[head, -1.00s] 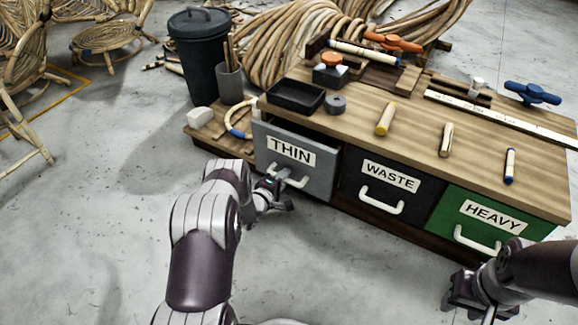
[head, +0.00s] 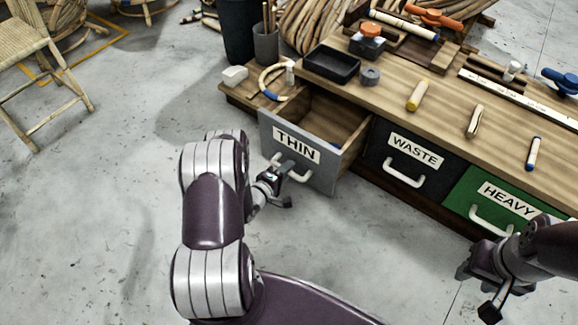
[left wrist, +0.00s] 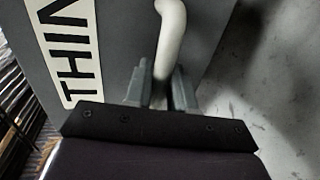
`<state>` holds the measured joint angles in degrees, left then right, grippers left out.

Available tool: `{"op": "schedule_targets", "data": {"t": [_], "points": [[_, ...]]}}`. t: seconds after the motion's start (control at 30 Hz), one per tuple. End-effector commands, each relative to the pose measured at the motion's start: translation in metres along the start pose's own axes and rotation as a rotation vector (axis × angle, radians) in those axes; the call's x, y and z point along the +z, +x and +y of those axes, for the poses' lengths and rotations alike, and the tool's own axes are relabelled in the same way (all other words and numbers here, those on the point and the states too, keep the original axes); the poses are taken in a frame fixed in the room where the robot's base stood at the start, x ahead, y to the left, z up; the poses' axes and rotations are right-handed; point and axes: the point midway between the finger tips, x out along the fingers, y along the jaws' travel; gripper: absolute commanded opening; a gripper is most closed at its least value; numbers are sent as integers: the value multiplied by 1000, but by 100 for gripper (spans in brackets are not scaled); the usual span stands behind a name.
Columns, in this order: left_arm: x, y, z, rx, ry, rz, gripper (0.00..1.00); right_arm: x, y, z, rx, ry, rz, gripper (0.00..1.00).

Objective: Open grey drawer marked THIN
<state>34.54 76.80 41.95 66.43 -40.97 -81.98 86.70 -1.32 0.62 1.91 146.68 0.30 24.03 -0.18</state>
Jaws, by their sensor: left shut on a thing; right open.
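The grey drawer marked THIN (head: 318,176) stands well out of the workbench in the head view, and its wooden inside shows. Its white handle (head: 297,176) is on the front, below the label. My left gripper (head: 285,172) is shut on this handle. In the left wrist view the fingers (left wrist: 162,88) close around the white handle (left wrist: 170,40), with the grey front (left wrist: 120,20) and its label behind. My right gripper (head: 478,285) is open and empty at the lower right, in front of the green drawer; its fingertips show only in part.
The black WASTE drawer (head: 425,178) and green HEAVY drawer (head: 465,190) are shut. The wooden benchtop (head: 445,115) carries a black tray (head: 331,65), markers and clamps. A low shelf with a rattan loop (head: 268,82) is left of the drawer. The floor in front is clear.

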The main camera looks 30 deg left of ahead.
Motion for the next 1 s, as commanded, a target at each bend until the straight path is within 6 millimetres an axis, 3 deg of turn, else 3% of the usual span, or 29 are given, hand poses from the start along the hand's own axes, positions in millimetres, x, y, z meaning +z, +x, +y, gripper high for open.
{"op": "schedule_targets", "data": {"t": [0.23, 0.27, 0.3, 0.67, 0.77, 1.0], "points": [[0, 0, 0, 0, 1, 1, 0, 0, 0, 0, 0, 0, 0, 43], [0, 0, 0, 0, 1, 1, 33, 0, 0, 0, 0, 0, 0, 43], [0, 0, 0, 0, 1, 1, 41, 0, 0, 0, 0, 0, 0, 43], [-1, -5, 2, -1, 0, 1, 41, 0, -4, 0, 0, 0, 0, 43], [-1, -21, 4, -2, -3, 3, 41, -2, -14, 0, 0, 0, 0, 43], [-1, -80, 6, -1, -5, 7, 41, -5, -42, 0, 0, 0, 0, 43]]}}
